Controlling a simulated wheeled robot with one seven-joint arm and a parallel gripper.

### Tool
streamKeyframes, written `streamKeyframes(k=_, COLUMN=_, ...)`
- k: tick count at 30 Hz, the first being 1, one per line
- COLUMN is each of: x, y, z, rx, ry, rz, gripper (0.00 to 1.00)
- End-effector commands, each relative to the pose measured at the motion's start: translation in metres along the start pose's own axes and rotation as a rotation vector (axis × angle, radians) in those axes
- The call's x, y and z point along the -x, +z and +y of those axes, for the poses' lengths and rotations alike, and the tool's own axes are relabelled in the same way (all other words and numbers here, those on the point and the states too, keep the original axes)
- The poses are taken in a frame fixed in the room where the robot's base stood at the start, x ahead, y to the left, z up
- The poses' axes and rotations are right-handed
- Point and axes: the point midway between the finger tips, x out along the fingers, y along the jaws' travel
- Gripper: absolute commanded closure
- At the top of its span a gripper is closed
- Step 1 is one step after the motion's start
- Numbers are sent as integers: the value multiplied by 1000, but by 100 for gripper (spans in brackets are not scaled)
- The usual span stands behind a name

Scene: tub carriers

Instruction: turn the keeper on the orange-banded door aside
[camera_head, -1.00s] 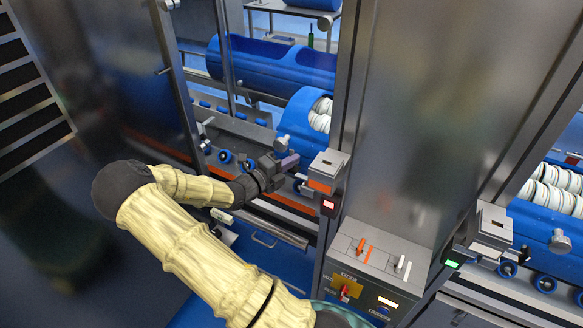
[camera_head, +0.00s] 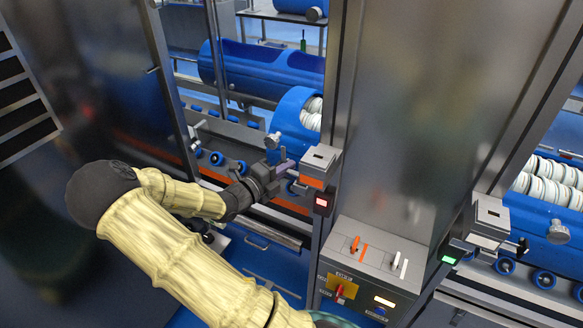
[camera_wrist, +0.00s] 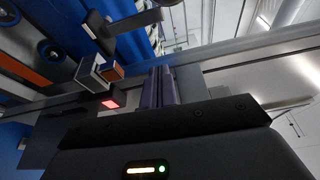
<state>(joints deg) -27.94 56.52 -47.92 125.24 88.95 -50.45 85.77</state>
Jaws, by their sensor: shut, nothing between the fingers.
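The orange-banded latch housing (camera_head: 313,183), a grey metal box with a red light below it, sits on the post beside the left bay. My gripper (camera_head: 287,165) is just left of this housing, its purple fingers together and empty. In the wrist view the shut fingers (camera_wrist: 161,87) point up the picture, right of metal blocks with an orange face (camera_wrist: 112,72) and the red light (camera_wrist: 109,103). I cannot tell whether the fingers touch the keeper, nor clearly make out its angle. The left bay's door (camera_head: 95,75) stands swung out to the left, with an orange strip low on it.
A blue tub (camera_head: 289,113) with white plates lies in the left bay behind my gripper. A second housing (camera_head: 490,215) with a green light is on the right bay. A control panel (camera_head: 372,265) with orange and white levers stands between, below the steel column.

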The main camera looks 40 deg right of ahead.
Motion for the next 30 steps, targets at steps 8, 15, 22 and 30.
streamKeyframes(k=8, x=47, y=-2, z=3, rx=-1, ry=1, rz=9, gripper=100)
streamKeyframes(k=15, x=61, y=-3, z=2, rx=1, ry=1, rz=13, gripper=100)
streamKeyframes(k=22, x=65, y=-1, z=2, rx=1, ry=1, rz=3, gripper=100)
streamKeyframes(k=30, x=64, y=-1, z=2, rx=6, ry=6, rz=0, gripper=100)
